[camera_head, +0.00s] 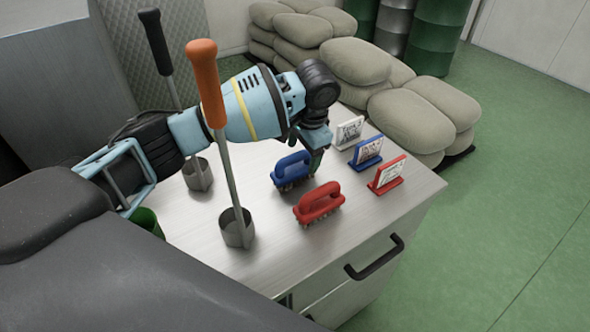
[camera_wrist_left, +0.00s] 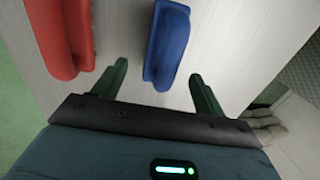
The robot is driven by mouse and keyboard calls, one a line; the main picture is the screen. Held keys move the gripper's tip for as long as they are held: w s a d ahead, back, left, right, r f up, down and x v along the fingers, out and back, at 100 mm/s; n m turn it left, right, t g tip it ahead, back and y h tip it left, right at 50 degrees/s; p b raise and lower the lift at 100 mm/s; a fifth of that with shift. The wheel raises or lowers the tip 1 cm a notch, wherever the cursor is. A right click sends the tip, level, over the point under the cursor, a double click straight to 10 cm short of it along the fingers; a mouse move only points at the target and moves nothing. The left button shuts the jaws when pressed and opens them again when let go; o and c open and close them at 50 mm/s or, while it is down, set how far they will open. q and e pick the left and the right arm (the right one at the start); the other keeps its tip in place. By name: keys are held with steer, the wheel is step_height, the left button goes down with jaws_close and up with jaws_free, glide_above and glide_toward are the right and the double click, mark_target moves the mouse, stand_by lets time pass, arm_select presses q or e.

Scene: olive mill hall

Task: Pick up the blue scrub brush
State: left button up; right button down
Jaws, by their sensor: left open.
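The blue scrub brush (camera_head: 292,168) stands on the metal cabinet top with its handle up, behind a red scrub brush (camera_head: 319,203). My left gripper (camera_head: 316,160) is above the cabinet top at the right end of the blue brush. In the left wrist view the blue brush (camera_wrist_left: 168,45) lies ahead, between the lines of the two open green fingers of my left gripper (camera_wrist_left: 158,82). Nothing is held between them. The red brush (camera_wrist_left: 65,35) lies left of the left finger there. My right gripper is not in view.
Sacks (camera_head: 405,120) lie behind.

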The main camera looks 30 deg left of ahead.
mark_target(294, 168)
arm_select(q)
steer(key=shift+x, duration=2.55)
steer(key=shift+r, duration=0.1)
steer(key=c, duration=1.1)
